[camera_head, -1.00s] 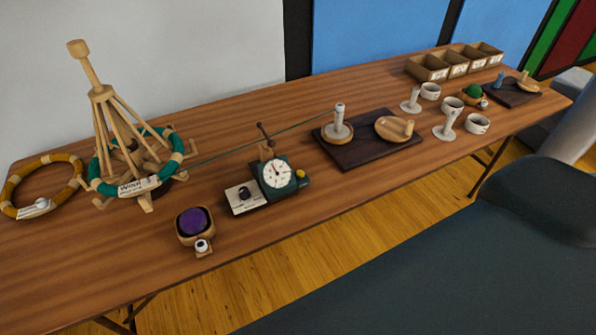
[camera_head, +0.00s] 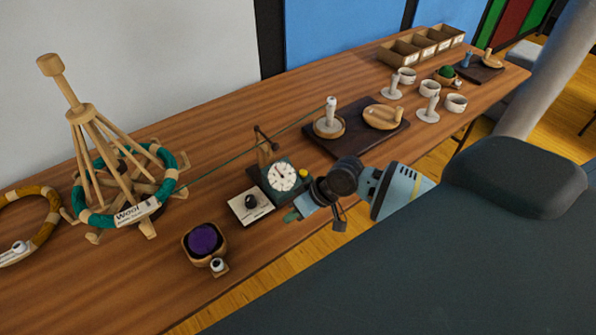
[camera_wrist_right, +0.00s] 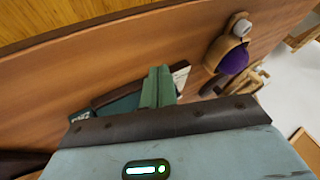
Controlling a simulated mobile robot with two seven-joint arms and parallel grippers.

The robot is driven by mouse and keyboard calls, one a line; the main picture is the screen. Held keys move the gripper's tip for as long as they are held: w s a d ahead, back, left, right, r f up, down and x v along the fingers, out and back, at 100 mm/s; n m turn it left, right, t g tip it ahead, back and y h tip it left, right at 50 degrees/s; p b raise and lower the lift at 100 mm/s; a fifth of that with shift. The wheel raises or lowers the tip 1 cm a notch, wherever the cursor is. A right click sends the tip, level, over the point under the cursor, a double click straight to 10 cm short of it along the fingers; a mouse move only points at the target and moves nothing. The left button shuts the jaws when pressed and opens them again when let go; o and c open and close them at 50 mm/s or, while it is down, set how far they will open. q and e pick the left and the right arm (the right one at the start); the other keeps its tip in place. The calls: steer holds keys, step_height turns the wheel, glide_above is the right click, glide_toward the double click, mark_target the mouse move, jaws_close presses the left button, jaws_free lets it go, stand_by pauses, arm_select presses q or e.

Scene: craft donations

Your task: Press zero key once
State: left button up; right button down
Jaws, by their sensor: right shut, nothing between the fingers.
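The dark green counter with a round white dial (camera_head: 282,177) stands near the table's front edge. A round yellow button (camera_head: 303,173) sticks out at its right side; I cannot read a zero mark on it. A white plate with a black knob (camera_head: 250,202) is at the counter's left. My right gripper (camera_head: 292,215) is shut and empty, its green tips just in front of the counter. In the right wrist view the shut green fingers (camera_wrist_right: 158,87) cover part of the dark green counter (camera_wrist_right: 117,105), and the yellow button is hidden. My left gripper is not in view.
A wooden bowl with a purple ball (camera_head: 203,239) stands to the left in front. A yarn winder with a teal skein (camera_head: 100,160) stands behind it, its thread running across the counter to a dark board (camera_head: 345,148). Cups and boxes stand farther right.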

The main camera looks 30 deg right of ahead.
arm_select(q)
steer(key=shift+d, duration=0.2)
arm_select(e)
steer(key=w+d+r+m+t, duration=0.3)
steer(key=w+d+r, duration=0.7)
steer(key=w+d, duration=0.1)
steer(key=shift+w+d+r+m, duration=0.25)
steer(key=shift+d+m, duration=0.05)
steer(key=shift+d, duration=0.2)
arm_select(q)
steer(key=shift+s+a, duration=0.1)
arm_select(e)
steer(key=b, duration=0.4)
glide_above(307, 174)
step_height(307, 174, down, 8)
steer(key=shift+r, duration=0.1)
steer(key=shift+f, duration=0.55)
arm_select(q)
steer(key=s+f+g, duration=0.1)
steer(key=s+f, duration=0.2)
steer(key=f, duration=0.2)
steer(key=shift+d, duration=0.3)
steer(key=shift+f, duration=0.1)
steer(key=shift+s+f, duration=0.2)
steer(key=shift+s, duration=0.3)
